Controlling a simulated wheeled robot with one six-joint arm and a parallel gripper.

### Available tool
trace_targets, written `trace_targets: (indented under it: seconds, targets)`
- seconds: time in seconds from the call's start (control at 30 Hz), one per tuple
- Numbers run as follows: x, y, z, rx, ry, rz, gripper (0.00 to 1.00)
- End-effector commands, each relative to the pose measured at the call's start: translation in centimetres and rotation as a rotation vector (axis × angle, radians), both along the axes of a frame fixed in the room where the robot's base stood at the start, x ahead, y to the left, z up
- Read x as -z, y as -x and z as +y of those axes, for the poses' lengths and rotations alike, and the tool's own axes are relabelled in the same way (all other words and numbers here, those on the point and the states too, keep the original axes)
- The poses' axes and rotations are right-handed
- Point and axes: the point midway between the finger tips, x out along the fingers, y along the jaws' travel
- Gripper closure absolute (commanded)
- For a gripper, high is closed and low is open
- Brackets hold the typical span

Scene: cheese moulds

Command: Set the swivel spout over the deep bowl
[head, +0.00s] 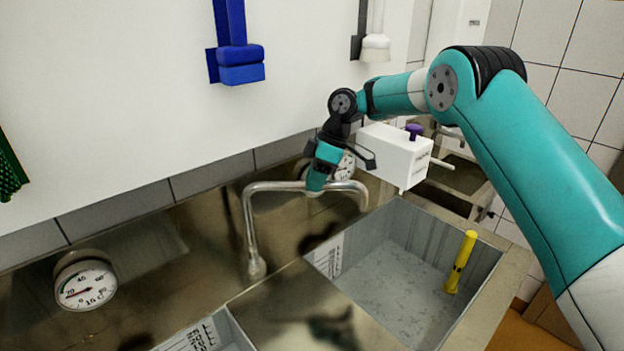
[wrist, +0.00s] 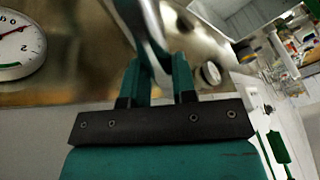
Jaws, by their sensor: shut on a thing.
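The swivel spout (head: 280,187) is a bent steel pipe rising from its base on the steel counter. Its arm runs right and its end turns down near the back left edge of the right bowl (head: 395,265). That bowl looks deep; I cannot tell whether the outlet is inside its rim. My gripper (head: 317,184) is shut on the horizontal part of the spout, towards its outlet end. In the wrist view the spout (wrist: 152,35) passes between the fingers of my gripper (wrist: 159,72); its outlet is not clear there.
A yellow upright pipe (head: 460,262) stands in the right bowl. Another bowl (head: 232,332) is partly seen at the bottom. A dial gauge (head: 85,283) is at left, another (head: 345,166) behind my gripper. A white box (head: 395,153) is close to my wrist.

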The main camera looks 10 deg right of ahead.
Motion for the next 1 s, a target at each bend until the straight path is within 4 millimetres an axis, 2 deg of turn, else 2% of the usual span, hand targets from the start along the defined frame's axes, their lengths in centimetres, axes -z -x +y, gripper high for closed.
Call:
trace_targets:
  seconds: [0.2, 0.23, 0.3, 0.33, 0.67, 0.77, 1.0]
  targets:
    - [-0.1, 0.0, 0.2, -0.001, -0.004, -0.005, 1.00]
    - [-0.1, 0.0, 0.2, -0.001, -0.004, -0.005, 0.70]
    - [-0.1, 0.0, 0.2, -0.001, -0.004, -0.005, 0.54]
    - [-0.1, 0.0, 0.2, 0.000, -0.004, -0.003, 0.49]
    - [-0.5, 0.0, 0.1, 0.000, -0.002, -0.003, 0.49]
    - [-1.6, -0.1, -0.2, -0.001, -0.002, -0.002, 0.49]
    - [-6.1, -0.3, -2.1, 0.000, -0.001, -0.002, 0.49]
